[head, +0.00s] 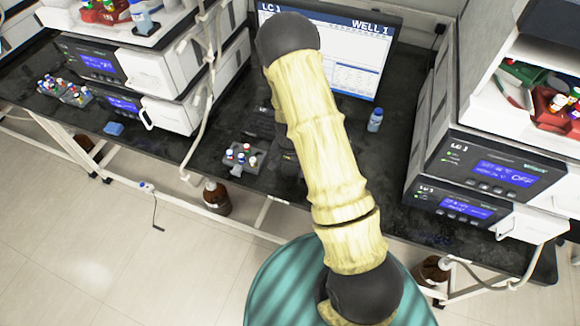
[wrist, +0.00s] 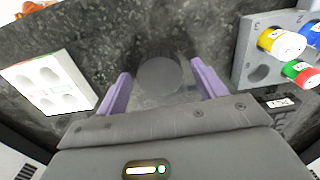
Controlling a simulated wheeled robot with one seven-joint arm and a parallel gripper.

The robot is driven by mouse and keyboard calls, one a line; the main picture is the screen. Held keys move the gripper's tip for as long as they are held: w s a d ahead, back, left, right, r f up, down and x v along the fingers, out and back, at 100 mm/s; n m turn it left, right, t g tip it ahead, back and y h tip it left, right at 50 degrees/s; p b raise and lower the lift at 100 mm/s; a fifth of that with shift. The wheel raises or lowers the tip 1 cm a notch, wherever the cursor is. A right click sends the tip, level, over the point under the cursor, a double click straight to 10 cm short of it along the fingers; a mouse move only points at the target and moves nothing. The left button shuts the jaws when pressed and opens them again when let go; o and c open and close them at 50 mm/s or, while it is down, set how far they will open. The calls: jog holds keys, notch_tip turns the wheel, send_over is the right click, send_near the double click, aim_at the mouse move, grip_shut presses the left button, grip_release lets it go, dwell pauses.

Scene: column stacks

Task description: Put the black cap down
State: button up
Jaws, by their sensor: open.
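In the wrist view, a round dark grey disc (wrist: 158,78), which looks like the black cap, is between the two purple fingers of my gripper (wrist: 161,69). The fingers are spread, with a visible gap on both sides of the disc, so the gripper is not holding it. The disc appears to be on or just above the dark speckled counter (wrist: 95,48); its exact height is unclear. In the head view, my arm hides the cap and most of the gripper.
A white plate with several round wells (wrist: 50,82) is at the left. In the head view, a blue-capped bottle (head: 375,120) stands right of my arm, near the monitor (head: 370,50).

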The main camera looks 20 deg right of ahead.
aim_at(290, 171)
notch_tip(290, 171, up, 12)
dwell(0.6)
jog(key=shift+r, duration=0.1)
jog(key=s+r+n+t, duration=0.2)
jog(key=s+r+n, duration=0.5)
jog(key=s+r, duration=0.5)
jog(key=shift+s+r+t, duration=0.3)
jog(key=shift+s, duration=0.9)
